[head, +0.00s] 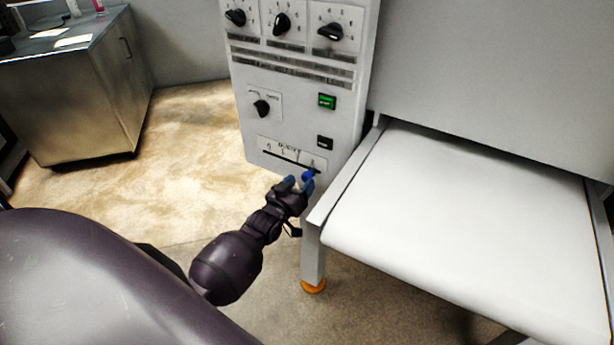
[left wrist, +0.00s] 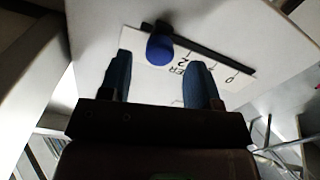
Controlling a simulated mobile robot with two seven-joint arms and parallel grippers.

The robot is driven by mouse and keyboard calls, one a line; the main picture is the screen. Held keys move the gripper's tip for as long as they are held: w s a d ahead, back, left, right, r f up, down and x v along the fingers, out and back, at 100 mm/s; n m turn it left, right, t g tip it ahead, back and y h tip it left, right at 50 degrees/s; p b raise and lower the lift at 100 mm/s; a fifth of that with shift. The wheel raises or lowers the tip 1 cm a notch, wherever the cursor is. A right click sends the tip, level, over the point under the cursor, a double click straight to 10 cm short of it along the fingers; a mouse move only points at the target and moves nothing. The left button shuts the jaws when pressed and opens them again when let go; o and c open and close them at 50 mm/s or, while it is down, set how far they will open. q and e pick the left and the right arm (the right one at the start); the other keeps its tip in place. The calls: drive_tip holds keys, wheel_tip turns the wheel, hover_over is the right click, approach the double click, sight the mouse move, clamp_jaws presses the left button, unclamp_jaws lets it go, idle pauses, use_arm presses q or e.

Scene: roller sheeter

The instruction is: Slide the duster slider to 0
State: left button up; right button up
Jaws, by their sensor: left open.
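The duster slider is a dark slot in a white label strip (head: 275,150) low on the grey control panel. Its blue knob (head: 308,175) is at the right end of the slot, away from the 0 at the left. My left gripper (head: 299,183) is at the knob, with open blue fingertips. In the left wrist view the knob (left wrist: 159,48) appears between the lines of the two fingers, near their tips; contact cannot be told. The 0 mark (left wrist: 229,79) is toward the right there. My right gripper is not in view.
Rotary knobs (head: 282,23) are higher on the panel, with a green button (head: 327,101) and a black button (head: 324,143) below. The sheeter's white belt table (head: 480,220) is close on the right. Floor left of the panel is clear up to a cabinet (head: 95,100).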

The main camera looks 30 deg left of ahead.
sight(304, 179)
use_arm(q)
drive_tip(key=shift+w+a, duration=0.1)
drive_tip(key=shift+w, duration=2)
clamp_jaws()
